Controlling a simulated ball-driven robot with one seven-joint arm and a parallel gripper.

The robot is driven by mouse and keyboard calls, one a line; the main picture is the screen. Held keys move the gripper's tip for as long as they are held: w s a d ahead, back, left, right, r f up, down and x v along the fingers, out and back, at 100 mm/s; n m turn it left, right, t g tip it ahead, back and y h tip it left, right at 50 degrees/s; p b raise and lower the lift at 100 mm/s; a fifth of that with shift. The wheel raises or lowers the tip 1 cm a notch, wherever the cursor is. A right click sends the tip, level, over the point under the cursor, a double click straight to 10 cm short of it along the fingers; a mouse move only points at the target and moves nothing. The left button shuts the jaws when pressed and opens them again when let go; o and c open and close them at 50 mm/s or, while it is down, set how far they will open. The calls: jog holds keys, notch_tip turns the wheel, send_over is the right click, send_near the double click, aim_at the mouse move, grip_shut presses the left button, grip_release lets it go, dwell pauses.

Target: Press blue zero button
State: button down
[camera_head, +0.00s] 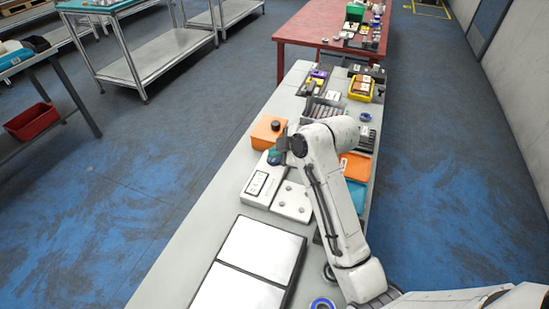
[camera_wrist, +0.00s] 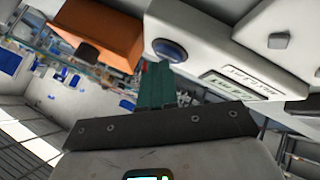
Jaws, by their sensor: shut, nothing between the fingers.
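A white device (camera_wrist: 205,40) has a round blue button (camera_wrist: 170,50) on its top near one end and two label-like panels with dark print on its side. In the head view the white device (camera_head: 258,186) lies on the grey bench, its button end beside my wrist. My gripper (camera_wrist: 156,68) is shut and empty, its green fingertips just short of the blue button in the wrist view. Whether they touch it I cannot tell. In the head view my gripper (camera_head: 275,154) is over that end and partly hidden by my wrist. I cannot read the word zero.
An orange box (camera_head: 265,133) stands just beyond the device. A white plate with several round knobs (camera_head: 292,203) is to its right. Two white panels (camera_head: 262,248) lie nearer on the bench. Orange and blue trays (camera_head: 356,168) are right of my arm.

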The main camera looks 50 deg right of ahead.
aim_at(277, 160)
jog(key=shift+f, duration=0.25)
dwell(0.3)
jog(key=shift+r+p, duration=0.9)
notch_tip(277, 160, up, 5)
jog(key=p, duration=0.5)
dwell(0.8)
